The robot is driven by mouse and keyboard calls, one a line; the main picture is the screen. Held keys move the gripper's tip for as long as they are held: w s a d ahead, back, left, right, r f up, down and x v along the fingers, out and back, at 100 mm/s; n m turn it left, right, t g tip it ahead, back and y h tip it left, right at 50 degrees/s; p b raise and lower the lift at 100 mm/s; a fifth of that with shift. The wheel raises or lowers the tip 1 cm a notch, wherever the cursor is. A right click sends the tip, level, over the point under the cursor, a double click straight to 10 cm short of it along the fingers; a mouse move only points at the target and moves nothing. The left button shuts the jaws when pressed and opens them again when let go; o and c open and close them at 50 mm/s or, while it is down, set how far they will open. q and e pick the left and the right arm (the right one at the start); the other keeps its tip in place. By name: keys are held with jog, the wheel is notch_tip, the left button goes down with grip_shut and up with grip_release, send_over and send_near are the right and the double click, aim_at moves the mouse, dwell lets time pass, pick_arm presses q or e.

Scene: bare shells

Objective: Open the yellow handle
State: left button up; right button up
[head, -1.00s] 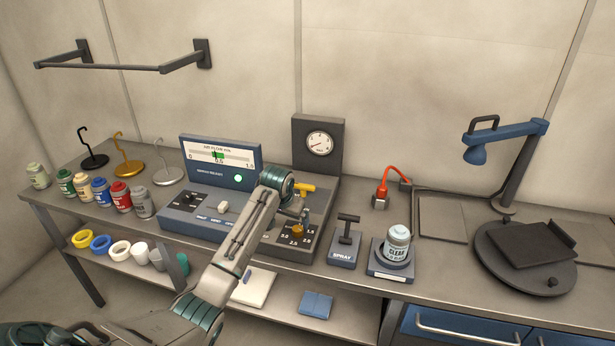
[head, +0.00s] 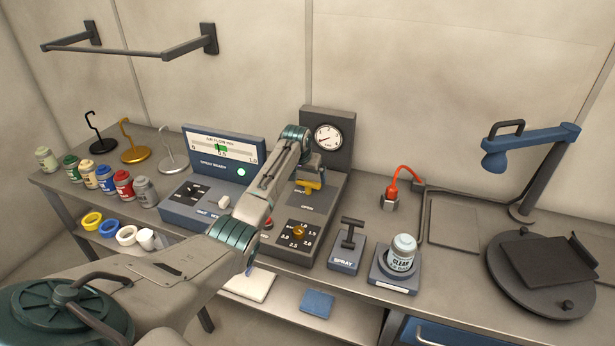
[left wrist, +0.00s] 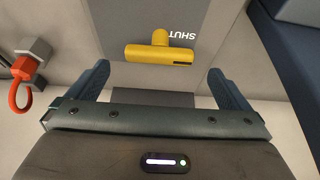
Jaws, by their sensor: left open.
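The yellow handle (head: 309,184) is on the dark grey panel below the round gauge, partly covered by my left gripper in the head view. Labels SHUT and OPEN are on the panel near it. In the left wrist view the yellow handle (left wrist: 160,53) is a T-shaped lever, its bar crosswise, next to the word SHUT, which appears upside down. My left gripper (head: 311,163) is open and empty just at the handle. In the left wrist view its fingers (left wrist: 158,74) stand apart, one towards each end of the bar; I see no contact.
The airflow meter (head: 224,155) stands left of the arm. The gauge (head: 328,137) rises behind. A spray lever (head: 347,245), a clear-coat can (head: 402,253) and a red plug (head: 391,191) are to the right.

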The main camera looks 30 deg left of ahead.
aim_at(308, 181)
pick_arm(q)
jog(key=x, duration=0.3)
jog(key=shift+w+f, duration=0.25)
jog(key=shift+f, duration=0.15)
jog(key=c, duration=0.9)
pick_arm(e)
jog(key=shift+w+r, duration=0.35)
jog(key=shift+w, duration=0.45)
